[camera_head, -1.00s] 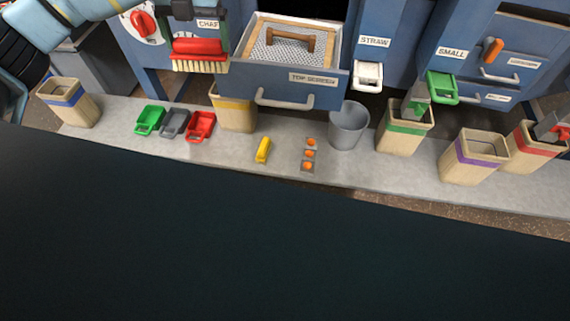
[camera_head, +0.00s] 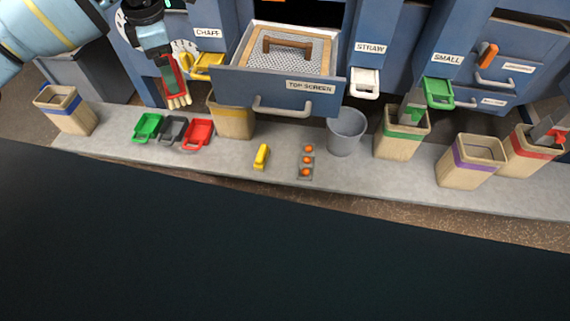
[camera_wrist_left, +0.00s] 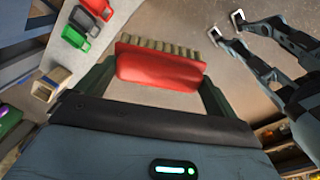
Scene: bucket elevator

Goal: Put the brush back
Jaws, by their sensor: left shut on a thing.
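The brush has a red handle and pale bristles. In the head view the brush (camera_head: 177,92) hangs at the upper left, seen nearly end-on, with its bristles down. My left gripper (camera_head: 170,66) holds it in the air in front of the blue machine, above the red scoop. In the left wrist view my left gripper (camera_wrist_left: 155,88) is shut on the brush (camera_wrist_left: 160,68), with a finger at each end of the red part and the bristles pointing away. In that view another gripper (camera_wrist_left: 228,28), which seems to be my right one, has its two fingertips apart and empty.
The open top screen drawer (camera_head: 272,90) juts out right of the brush. A yellow chute (camera_head: 208,66) is close beside it. Green (camera_head: 147,128), grey (camera_head: 174,124) and red (camera_head: 198,134) scoops lie below on the bench (camera_head: 225,160). Several banded bins and a grey bucket (camera_head: 346,131) stand along it.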

